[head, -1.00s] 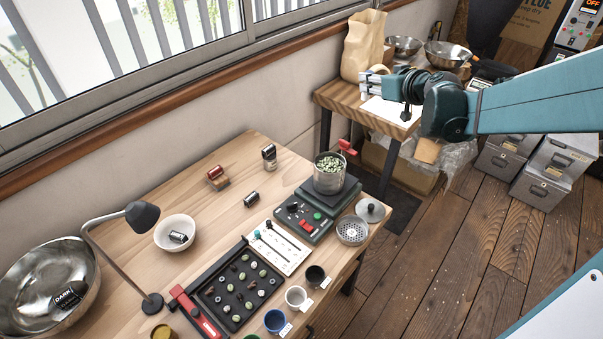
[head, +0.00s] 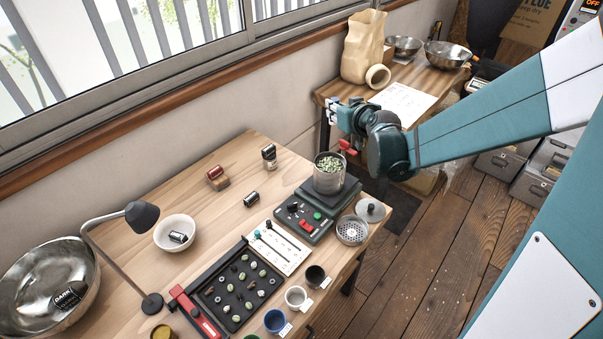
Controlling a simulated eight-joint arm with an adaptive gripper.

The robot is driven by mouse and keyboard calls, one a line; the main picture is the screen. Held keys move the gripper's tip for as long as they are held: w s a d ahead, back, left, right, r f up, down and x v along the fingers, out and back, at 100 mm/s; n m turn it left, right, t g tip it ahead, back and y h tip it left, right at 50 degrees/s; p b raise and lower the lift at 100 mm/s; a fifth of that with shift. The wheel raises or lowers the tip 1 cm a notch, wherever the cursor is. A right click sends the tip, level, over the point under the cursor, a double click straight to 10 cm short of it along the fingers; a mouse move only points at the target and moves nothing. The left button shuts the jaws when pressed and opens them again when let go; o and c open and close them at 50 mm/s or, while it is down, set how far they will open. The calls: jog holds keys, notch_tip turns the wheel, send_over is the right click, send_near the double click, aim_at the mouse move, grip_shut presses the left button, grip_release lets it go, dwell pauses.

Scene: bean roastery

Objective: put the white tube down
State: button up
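My gripper (head: 333,110) is at the near left corner of the back table, in front of the table's edge in the picture. Small white parts show at its end, too small to tell whether they are fingertips or a held white tube, or whether the fingers are open. No separate white tube can be made out with certainty. A cream, hollow, short cylinder (head: 378,77) lies on its side on the back table (head: 425,75), beside the tan paper bag (head: 362,45), apart from my gripper.
A white sheet (head: 403,102) lies on the back table, with metal bowls (head: 447,54) behind. The front table (head: 225,150) holds a scale with a beaker of green beans (head: 329,172), a sorting tray (head: 238,290), a lamp (head: 142,216) and cups. Bare wood lies around the small dark cylinder (head: 251,198).

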jog(key=shift+a+f+m+h, duration=1.4)
jog(key=shift+a+m+h, duration=1.1)
jog(key=shift+m+h, duration=1.05)
jog(key=w+a+r+m+g+h, duration=0.2)
jog(key=a+r+m+g+h, duration=0.35)
jog(key=r, duration=0.65)
notch_tip(320, 180, down, 24)
jog(key=a+t, duration=0.1)
jog(key=a, duration=0.1)
jog(key=shift+h, duration=0.3)
notch_tip(320, 180, down, 6)
jog(key=b, duration=0.1)
jog(key=shift+b, duration=0.4)
jog(key=shift+f, duration=0.1)
